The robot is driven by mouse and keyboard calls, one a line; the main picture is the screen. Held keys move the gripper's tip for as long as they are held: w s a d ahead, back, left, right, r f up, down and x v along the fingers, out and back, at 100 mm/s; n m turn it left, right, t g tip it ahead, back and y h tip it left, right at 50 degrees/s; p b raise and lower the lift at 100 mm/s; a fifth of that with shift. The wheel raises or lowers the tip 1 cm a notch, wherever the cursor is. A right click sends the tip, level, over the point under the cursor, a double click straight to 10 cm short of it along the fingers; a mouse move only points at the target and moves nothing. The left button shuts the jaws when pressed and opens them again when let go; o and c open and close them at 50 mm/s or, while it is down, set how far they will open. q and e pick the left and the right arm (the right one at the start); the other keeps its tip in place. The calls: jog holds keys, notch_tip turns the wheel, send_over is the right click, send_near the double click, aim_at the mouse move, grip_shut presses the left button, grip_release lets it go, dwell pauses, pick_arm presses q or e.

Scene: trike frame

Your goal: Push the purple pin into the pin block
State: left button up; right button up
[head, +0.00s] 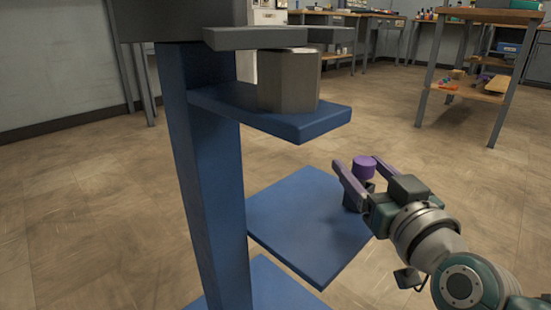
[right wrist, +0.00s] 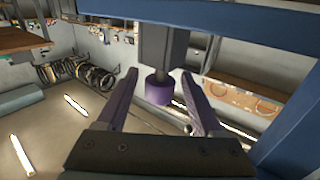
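The purple pin (head: 364,167) stands upright on the dark grey pin block (head: 352,197), at the edge of the lower blue plate. In the right wrist view, which is upside down, the pin's purple head (right wrist: 159,89) shows with a short grey shank between it and the block (right wrist: 163,43). My right gripper (head: 356,162) is open, with its purple fingers around the pin. The wrist view (right wrist: 160,74) shows a gap on both sides of the head. Part of the block is hidden behind a finger in the head view. My left gripper is not in view.
A blue post (head: 205,180) stands left of the lower blue plate (head: 300,225). A grey faceted block (head: 289,82) sits on the upper blue shelf (head: 300,125), beneath grey plates (head: 262,40). Workbenches stand far back.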

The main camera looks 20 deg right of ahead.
grip_shut()
dwell(0.3)
jog(key=shift+r+p, duration=0.45)
jog(key=shift+r, duration=0.05)
notch_tip(320, 180, up, 19)
jog(key=p, duration=1.4)
jog(key=shift+p, duration=0.3)
jog(key=shift+r, duration=0.15)
notch_tip(320, 180, up, 5)
jog(key=p, duration=0.6)
send_over(365, 160)
jog(key=shift+r, duration=0.1)
